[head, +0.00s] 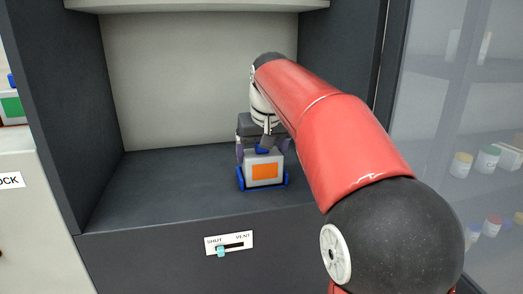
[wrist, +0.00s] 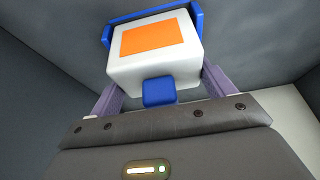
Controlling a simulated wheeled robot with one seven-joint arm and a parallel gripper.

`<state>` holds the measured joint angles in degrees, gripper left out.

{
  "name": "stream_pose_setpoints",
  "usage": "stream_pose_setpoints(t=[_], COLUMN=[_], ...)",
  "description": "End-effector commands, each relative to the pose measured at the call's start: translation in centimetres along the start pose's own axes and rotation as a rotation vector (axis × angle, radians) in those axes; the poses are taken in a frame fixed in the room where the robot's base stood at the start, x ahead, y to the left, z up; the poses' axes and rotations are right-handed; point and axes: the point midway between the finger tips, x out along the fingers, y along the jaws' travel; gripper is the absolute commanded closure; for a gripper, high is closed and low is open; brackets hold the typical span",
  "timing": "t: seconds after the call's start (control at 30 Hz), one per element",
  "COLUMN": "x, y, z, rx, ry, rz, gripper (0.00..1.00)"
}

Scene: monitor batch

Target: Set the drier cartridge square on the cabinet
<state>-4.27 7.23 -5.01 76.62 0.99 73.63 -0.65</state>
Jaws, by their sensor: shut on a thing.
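The drier cartridge appears to be the white box (head: 264,169) with an orange square on its face and a blue knob on top. It is inside the dark cabinet bay (head: 165,190), near the front edge. A blue bracket (head: 241,181) borders its lower edge; whether it is part of the box or a separate holder, I cannot tell. My gripper (head: 262,156) is shut on the white box, with a purple finger on each side. In the wrist view the white box (wrist: 187,60) sits between the fingers, slightly tilted in the picture. Its underside contact is hidden.
A slider (head: 221,251) marked SHUT and VENT is on the front below the bay, near SHUT. A glass-fronted case (head: 410,110) with jars stands right. A pale cabinet (head: 25,220) stands left, with a green-labelled box (head: 11,107) on it. The bay floor left of the box is clear.

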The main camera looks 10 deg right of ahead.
Motion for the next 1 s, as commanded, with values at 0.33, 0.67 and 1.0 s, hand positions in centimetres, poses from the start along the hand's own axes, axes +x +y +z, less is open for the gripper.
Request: stream_pose_setpoints(t=[0.33,0.67,1.0], x=[0.4,0.5,-2.9], y=[0.0,0.0,0.0], z=[0.2,0.2,0.1], rx=[0.000,0.000,0.000], ry=[0.001,0.001,0.004], rz=[0.000,0.000,0.000], gripper=[0.47,0.00,0.00])
